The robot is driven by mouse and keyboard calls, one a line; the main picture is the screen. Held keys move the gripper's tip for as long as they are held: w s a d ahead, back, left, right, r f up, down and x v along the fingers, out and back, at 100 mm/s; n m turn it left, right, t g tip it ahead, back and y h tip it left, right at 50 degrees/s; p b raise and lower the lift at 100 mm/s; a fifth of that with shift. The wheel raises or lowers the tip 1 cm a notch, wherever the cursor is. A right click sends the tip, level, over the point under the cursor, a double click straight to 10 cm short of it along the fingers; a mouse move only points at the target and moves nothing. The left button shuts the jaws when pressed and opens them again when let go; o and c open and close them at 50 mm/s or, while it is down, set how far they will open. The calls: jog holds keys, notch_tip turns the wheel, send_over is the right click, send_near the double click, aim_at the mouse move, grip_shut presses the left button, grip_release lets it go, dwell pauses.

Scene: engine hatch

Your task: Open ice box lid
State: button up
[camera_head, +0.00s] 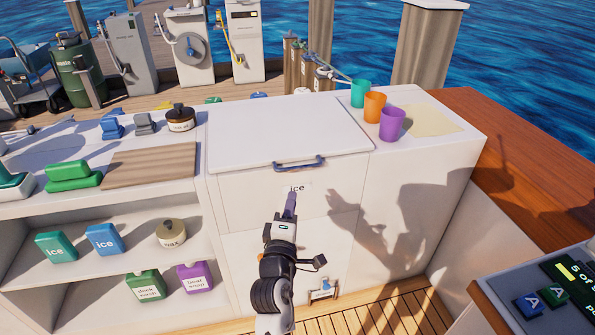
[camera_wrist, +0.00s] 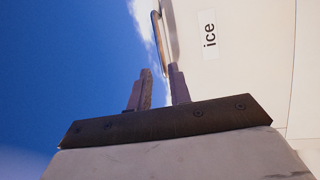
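The ice box lid (camera_head: 285,130) is a flat white panel lying shut on top of the white box. A dark blue bar handle (camera_head: 300,163) is on its front edge. My gripper (camera_head: 290,200) is in front of the box, below the handle. In the wrist view my two fingers (camera_wrist: 160,84) stand apart with nothing between them. The handle (camera_wrist: 160,42) shows just beyond the fingertips, apart from them as far as I can see.
Teal, orange and purple cups (camera_head: 375,107) stand on the counter right of the lid. A brown board (camera_head: 150,164) and a tin (camera_head: 181,118) lie to the left. Shelves below hold several bottles. A control panel (camera_head: 545,290) is at lower right.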

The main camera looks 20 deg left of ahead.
jog(key=p+x, duration=0.1)
jog(key=x, duration=0.9)
jog(key=shift+w+a, duration=0.1)
jog(key=shift+w, duration=0.2)
grip_shut()
jog(key=shift+r, duration=0.1)
